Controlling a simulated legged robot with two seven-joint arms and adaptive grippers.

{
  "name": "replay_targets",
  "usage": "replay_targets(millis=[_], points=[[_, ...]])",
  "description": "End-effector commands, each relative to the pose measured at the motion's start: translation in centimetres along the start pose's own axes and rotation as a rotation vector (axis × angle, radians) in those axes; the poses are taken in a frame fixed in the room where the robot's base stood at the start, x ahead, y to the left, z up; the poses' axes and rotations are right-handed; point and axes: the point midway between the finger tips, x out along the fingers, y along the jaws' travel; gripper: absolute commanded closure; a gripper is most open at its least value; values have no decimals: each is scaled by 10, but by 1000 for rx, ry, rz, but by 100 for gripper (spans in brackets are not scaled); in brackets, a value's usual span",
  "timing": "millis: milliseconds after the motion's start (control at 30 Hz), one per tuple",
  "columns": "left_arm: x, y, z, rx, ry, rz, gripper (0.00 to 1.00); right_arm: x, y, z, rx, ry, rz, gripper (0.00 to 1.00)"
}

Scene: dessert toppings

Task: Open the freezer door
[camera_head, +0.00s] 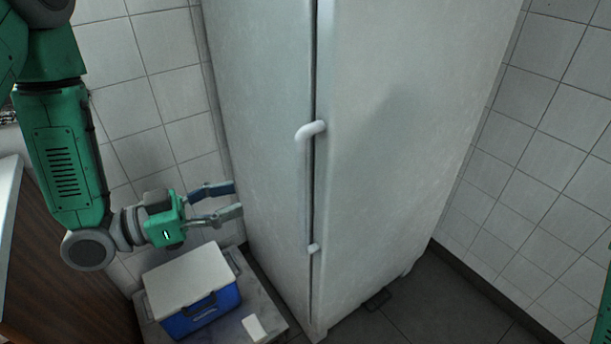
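The freezer (400,130) is a tall white cabinet in the middle of the head view. A narrow dark vertical seam runs down its front, and the door looks shut. A long white handle (303,153) stands upright along the seam, with curved mounts at its top and bottom. My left gripper (237,199) is to the left of the handle, close to the freezer's left part. Its two fingers are spread apart with nothing between them. I cannot tell whether the fingertips touch the freezer. My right gripper is out of view.
A blue cooler box with a white lid (187,274) and a small white item (256,327) sit on a low surface (266,304) below my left gripper. A wooden cabinet (60,270) stands at left. Dark floor (430,300) is clear at lower right, beside the tiled wall.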

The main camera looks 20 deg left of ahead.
Motion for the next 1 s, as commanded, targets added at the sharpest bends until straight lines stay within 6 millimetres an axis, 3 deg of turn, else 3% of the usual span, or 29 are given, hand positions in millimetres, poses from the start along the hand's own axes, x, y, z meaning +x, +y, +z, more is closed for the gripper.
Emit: replay_targets(millis=[167,600,800,1000], points=[[24,2,-2,5,9,11,62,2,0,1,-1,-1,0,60],[114,3,-2,4,6,9,62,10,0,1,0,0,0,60],[134,2,-2,3,6,7,62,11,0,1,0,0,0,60],[138,2,-2,1,4,6,62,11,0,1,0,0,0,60]])
